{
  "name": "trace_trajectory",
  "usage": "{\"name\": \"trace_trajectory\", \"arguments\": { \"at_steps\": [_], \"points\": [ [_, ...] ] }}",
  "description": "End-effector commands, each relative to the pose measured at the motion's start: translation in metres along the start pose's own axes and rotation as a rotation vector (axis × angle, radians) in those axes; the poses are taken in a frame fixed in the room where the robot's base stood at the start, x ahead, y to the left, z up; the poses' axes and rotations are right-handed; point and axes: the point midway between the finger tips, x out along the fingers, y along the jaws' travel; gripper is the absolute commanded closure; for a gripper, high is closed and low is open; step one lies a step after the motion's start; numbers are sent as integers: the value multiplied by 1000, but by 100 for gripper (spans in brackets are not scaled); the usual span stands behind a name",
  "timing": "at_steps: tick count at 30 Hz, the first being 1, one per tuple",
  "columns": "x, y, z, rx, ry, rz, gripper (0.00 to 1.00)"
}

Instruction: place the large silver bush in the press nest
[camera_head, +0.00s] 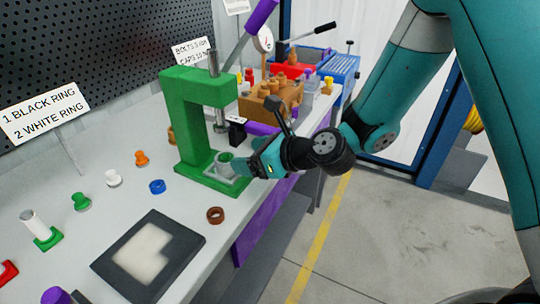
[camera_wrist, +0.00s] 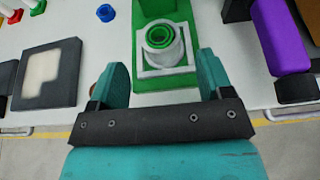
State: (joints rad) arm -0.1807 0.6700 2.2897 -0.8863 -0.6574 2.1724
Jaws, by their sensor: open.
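The large silver bush (camera_wrist: 163,53) stands upright at the press nest (camera_wrist: 146,71), a square pale frame on the base of the green press (camera_head: 180,110). A green ring shows inside the bush's top opening. The bush is also visible in the head view (camera_head: 226,168), partly behind my gripper. My gripper (camera_head: 245,167) is open, and its fingers are apart from the bush. In the wrist view my gripper (camera_wrist: 162,68) has one finger on either side of the bush's near side, with nothing held. How deep the bush sits is hard to tell.
The press ram (camera_head: 218,95) hangs above the nest. A brown ring (camera_head: 215,215) and a dark tray (camera_head: 112,268) with a pale inset lie in front-left. A blue ring (camera_head: 157,187) and several coloured pegs stand left. A brown block (camera_head: 270,103) stands behind right. Bench edge is close.

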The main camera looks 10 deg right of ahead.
Motion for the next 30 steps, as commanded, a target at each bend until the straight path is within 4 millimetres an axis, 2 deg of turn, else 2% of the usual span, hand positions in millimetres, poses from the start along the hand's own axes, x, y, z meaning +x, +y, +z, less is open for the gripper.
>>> {"name": "trace_trajectory", "arguments": {
  "at_steps": [3,7,14,17,20,23,27,30],
  "points": [
    [-26,-1,-1,3,1,-4,27],
    [-47,-1,-1,2,0,-3,27],
    [-61,0,0,-1,0,0,27],
    [-63,6,3,-62,8,22,27],
    [-71,24,13,-292,35,98,27],
    [-88,54,22,-697,73,238,27],
    [-131,94,23,-1366,101,503,27],
    [-167,112,18,-1787,86,711,27]
  ]
}}
